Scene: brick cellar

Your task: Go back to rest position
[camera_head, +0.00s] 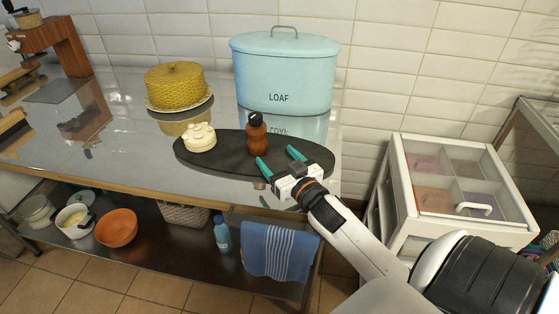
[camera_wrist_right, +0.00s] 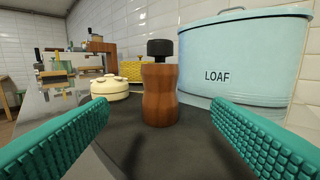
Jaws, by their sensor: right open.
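My right gripper (camera_head: 281,161) is open, with its green fingers over the near edge of a dark oval board (camera_head: 232,140) on the steel counter. A brown wooden mill with a black top (camera_head: 256,135) stands upright on the board, just ahead of the fingertips. In the right wrist view the mill (camera_wrist_right: 160,92) stands beyond the gap between the fingers (camera_wrist_right: 160,118), and nothing is held. A cream lidded pot (camera_head: 200,139) stands on the board left of the mill; it also shows in the right wrist view (camera_wrist_right: 110,88). My left gripper is not in view.
A light blue LOAF bin (camera_head: 283,75) stands behind the board. A yellow cake cover (camera_head: 174,86) is at the back left. A white glass-topped cabinet (camera_head: 400,165) stands right of the counter (camera_head: 120,150). A blue towel (camera_head: 279,252) hangs below the front edge.

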